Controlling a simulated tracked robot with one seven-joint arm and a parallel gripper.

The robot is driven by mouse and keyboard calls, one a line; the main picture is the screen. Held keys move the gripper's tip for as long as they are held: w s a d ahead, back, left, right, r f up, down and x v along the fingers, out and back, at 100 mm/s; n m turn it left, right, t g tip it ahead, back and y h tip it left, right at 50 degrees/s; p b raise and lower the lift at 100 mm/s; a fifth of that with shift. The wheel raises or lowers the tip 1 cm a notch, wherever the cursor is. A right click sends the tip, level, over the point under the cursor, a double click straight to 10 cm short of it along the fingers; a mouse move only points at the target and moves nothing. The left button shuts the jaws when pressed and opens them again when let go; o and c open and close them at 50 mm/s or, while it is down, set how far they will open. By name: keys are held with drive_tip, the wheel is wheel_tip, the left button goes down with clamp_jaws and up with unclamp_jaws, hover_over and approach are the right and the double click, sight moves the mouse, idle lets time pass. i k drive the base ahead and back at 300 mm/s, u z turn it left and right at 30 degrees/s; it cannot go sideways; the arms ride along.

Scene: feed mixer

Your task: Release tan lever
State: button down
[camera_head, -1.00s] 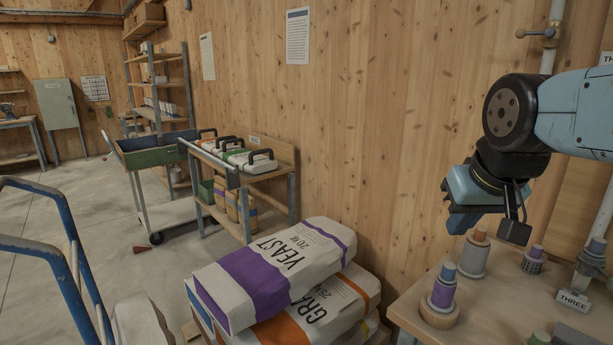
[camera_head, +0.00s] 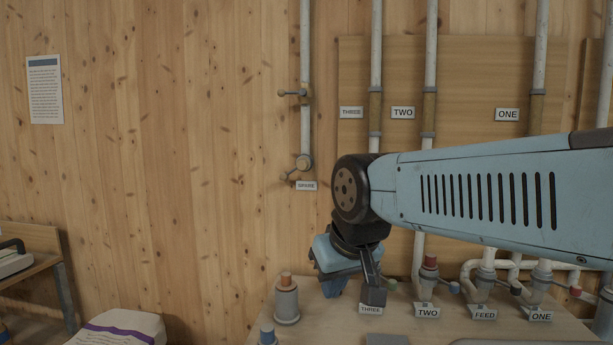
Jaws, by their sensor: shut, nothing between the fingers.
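No lever shows plainly as tan. Two small levers stick out to the left from the thin vertical pipe on the wall: an upper lever (camera_head: 292,92), nearly level, and a lower lever (camera_head: 290,174), tilted down to the left above the SPARE label. Each has a dull brownish hub; I cannot tell whether either is the tan one. My gripper (camera_head: 332,288) points down over the back of the workbench, to the right of and below these levers. It is shut and empty, and touches neither lever. My arm hides part of the pipes and fittings behind it.
The workbench (camera_head: 310,325) carries a grey canister with an orange top (camera_head: 286,300), a blue-topped piece (camera_head: 267,335) and valve fittings labelled THREE, TWO (camera_head: 428,311), FEED and ONE. White pipes rise up the board. A sack (camera_head: 122,328) is at the lower left.

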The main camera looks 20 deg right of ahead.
sight(284, 176)
drive_tip(key=z, duration=1.15)
drive_tip(key=k, duration=0.95)
drive_tip(key=u, duration=0.7)
drive_tip(key=i, duration=1)
